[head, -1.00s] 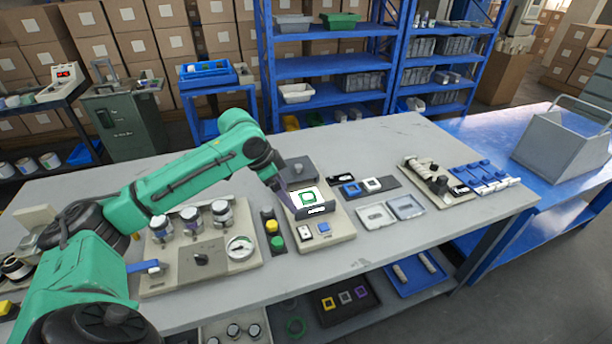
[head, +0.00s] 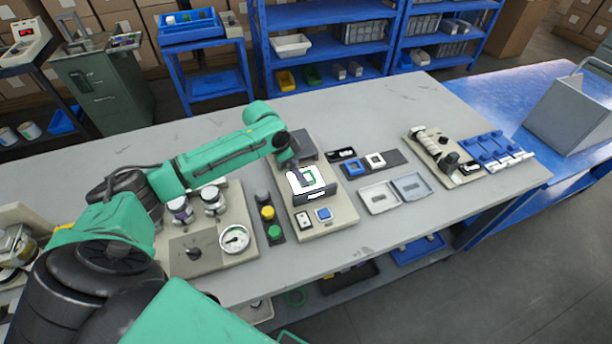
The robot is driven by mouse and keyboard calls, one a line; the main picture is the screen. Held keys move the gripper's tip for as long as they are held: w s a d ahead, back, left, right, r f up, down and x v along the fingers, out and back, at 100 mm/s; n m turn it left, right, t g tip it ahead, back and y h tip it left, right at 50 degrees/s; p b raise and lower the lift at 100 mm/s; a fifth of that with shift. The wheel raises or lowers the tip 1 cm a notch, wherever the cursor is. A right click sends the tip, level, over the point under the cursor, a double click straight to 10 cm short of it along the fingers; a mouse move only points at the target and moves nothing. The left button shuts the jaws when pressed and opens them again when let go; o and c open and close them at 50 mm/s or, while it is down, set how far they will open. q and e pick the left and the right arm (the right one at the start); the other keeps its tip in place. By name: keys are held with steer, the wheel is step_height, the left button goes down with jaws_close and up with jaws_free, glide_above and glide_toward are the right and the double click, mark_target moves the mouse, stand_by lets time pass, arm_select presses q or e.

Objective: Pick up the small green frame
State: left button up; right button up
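A small green square outline (head: 309,175) shows on a bright white panel (head: 297,188) of the beige station in the middle of the table. I cannot tell whether it is a loose frame or a picture on a screen. My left gripper (head: 299,173), dark and small, reaches in from the left and overlaps the panel. Its fingers partly cover the green outline, and their opening cannot be made out. A blue frame (head: 351,168) and a white frame (head: 375,161) sit on a dark strip to the right. My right gripper is not in view.
Grey trays (head: 380,198) lie right of the station (head: 338,222). A base with a gauge (head: 235,239) and a strip with yellow and green buttons (head: 274,233) stand left. Blue holders (head: 494,148) are at the far right. The table's back is clear.

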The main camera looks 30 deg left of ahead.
arm_select(q)
steer(key=shift+x, duration=1.6)
steer(key=shift+d, duration=0.1)
steer(key=c, duration=1.2)
steer(key=shift+c, duration=1.1)
steer(key=shift+r, duration=0.15)
